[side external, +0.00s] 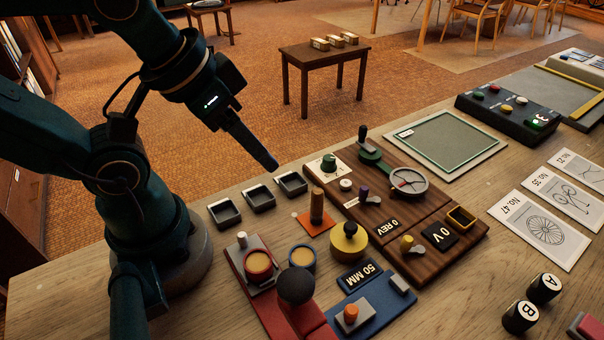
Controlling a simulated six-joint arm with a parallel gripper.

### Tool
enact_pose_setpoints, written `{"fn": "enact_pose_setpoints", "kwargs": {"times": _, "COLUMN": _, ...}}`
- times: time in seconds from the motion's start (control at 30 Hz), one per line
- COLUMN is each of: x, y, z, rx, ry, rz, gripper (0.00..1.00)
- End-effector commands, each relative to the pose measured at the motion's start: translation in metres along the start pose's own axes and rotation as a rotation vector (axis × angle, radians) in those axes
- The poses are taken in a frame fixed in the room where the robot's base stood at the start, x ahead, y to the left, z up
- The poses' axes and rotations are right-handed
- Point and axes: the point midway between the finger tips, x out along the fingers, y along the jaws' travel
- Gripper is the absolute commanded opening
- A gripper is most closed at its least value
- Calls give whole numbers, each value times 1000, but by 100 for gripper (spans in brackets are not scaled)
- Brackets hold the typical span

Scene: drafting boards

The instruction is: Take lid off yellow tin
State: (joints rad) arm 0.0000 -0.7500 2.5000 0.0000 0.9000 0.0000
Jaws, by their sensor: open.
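The yellow tin (348,246) is a short round tin standing upright near the middle of the work surface. A dark knob (350,229) stands on its top; I cannot make out the seam between lid and tin. My gripper (272,164) is raised above and behind the small black trays, up and to the left of the tin and well apart from it. It is open, with nothing seen in it. It is seen edge-on, so the gap between its fingers is hidden.
A wooden peg (317,204) on an orange square stands just left of the tin. The brown control board (440,262) with cranks and dials lies to its right. A blue "50 MM" block (372,308) and a red fixture (306,322) with a dark ball are in front.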

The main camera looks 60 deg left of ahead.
Motion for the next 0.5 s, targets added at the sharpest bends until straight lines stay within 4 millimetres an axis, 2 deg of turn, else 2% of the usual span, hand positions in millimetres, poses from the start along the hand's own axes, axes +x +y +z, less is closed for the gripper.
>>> {"fn": "enact_pose_setpoints", "kwargs": {"times": 0.07, "x": 0, "y": 0, "z": 0, "rx": 0, "ry": 0, "rz": 0, "gripper": 50}}
{"fn": "enact_pose_setpoints", "kwargs": {"times": 0.17, "x": 0, "y": 0, "z": 0, "rx": 0, "ry": 0, "rz": 0, "gripper": 84}}
{"fn": "enact_pose_setpoints", "kwargs": {"times": 0.2, "x": 0, "y": 0, "z": 0, "rx": 0, "ry": 0, "rz": 0, "gripper": 100}}
{"fn": "enact_pose_setpoints", "kwargs": {"times": 0.5, "x": 0, "y": 0, "z": 0, "rx": -21, "ry": -3, "rz": 0, "gripper": 100}}
